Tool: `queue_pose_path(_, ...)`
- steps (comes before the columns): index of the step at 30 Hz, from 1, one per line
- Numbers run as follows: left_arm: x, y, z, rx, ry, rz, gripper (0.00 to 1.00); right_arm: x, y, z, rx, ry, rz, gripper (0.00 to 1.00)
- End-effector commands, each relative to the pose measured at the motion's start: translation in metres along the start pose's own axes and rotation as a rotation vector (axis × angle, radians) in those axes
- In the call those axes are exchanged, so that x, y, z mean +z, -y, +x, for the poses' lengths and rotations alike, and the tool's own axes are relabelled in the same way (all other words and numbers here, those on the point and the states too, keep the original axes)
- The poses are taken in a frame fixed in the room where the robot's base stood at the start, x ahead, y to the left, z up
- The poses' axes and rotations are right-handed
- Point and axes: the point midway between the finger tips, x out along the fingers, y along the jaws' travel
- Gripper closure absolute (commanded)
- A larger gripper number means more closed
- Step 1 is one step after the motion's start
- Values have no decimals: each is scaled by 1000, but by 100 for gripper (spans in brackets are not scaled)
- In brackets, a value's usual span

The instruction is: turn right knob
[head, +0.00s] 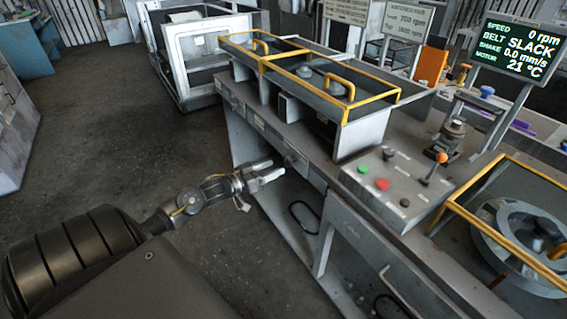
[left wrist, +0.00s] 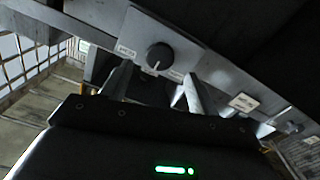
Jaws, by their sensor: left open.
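A round black knob (left wrist: 158,56) with a pale pointer mark sits on the grey front rail of the bench in the left wrist view. A small label is beside it on each side. My left gripper (left wrist: 157,84) is open, its two fingers pointing toward the rail. The knob appears just beyond and between the fingertips, and I see no contact. In the head view my left gripper (head: 264,174) is beside the bench's front rail, below the yellow-framed guards. The knob is too small to make out clearly there. My right gripper is not in view.
A sloped control box (head: 408,188) with buttons, small knobs and an orange-tipped lever stands on the bench. A screen (head: 520,48) reads 0 rpm and BELT SLACK. A cabinet door (head: 368,262) is below the rail. Bare floor (head: 120,135) lies left of the bench.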

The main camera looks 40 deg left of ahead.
Motion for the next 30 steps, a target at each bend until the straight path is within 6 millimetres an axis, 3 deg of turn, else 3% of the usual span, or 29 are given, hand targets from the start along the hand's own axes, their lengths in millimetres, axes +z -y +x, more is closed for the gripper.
queue_pose_path(3, -2, 0, 23, 1, -3, 0, 40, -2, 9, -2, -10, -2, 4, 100)
queue_pose_path(9, 0, 0, 46, 0, 0, -1, 40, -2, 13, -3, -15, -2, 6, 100)
queue_pose_path(21, 1, 0, 54, 0, 1, 1, 40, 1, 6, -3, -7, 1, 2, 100)
queue_pose_path(30, 0, 0, 53, 0, 1, 1, 78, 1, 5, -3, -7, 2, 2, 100)
